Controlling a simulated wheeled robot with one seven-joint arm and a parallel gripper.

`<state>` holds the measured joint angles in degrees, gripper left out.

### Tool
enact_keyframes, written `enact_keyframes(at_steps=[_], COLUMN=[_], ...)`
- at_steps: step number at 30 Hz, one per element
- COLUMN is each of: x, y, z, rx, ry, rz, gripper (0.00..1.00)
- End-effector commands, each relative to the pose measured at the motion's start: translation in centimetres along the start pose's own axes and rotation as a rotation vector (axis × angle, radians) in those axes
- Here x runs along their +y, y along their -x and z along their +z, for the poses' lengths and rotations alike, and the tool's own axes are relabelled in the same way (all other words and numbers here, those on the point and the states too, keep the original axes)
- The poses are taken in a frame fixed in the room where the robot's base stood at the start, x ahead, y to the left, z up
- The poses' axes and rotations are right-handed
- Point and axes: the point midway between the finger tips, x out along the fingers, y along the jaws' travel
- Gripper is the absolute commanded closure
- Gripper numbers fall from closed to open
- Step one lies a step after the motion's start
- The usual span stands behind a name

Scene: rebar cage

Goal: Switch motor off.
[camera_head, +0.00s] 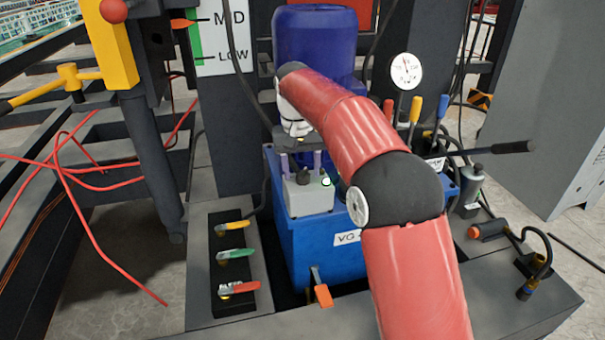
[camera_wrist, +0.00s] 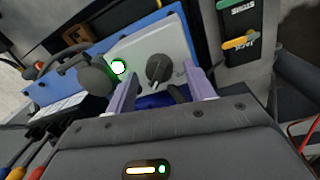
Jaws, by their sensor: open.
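The grey switch box (camera_head: 309,199) is on the front of the blue tank (camera_head: 318,240), below the dark blue motor (camera_head: 315,40). It carries a black rotary knob (camera_head: 303,177) and a lit green lamp (camera_head: 326,181). In the wrist view, the knob (camera_wrist: 158,70) shows between the purple fingers of my gripper (camera_wrist: 163,80), and the lamp (camera_wrist: 119,67) glows green to its left. My gripper (camera_head: 301,161) is open and just above the box in the head view. I cannot tell whether the fingers touch the knob.
A black panel with yellow, green and red levers (camera_head: 235,254) stands left of the tank. An orange-handled valve (camera_head: 321,290) sticks out at the tank's front. A gauge (camera_head: 406,71) and several coloured levers (camera_head: 415,110) are on the right. Red cables (camera_head: 72,180) hang at left.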

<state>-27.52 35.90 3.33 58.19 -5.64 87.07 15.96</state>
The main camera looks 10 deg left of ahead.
Motion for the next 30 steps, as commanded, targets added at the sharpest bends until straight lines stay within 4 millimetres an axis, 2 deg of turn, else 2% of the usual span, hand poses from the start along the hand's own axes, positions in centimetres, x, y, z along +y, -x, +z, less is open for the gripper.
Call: enact_keyframes(at_steps=[3, 11, 21, 30], x=[0.03, 0.04, 0.04, 0.08], y=[-0.68, -0.72, -0.71, -0.53], z=[0.01, 0.0, 0.01, 0.04], rx=[0.001, 0.001, 0.001, 0.002], ry=[-0.001, -0.001, 0.0, 0.038], rz=[0.0, 0.0, 0.0, 0.0], gripper=[0.47, 0.47, 0.91, 0.91])
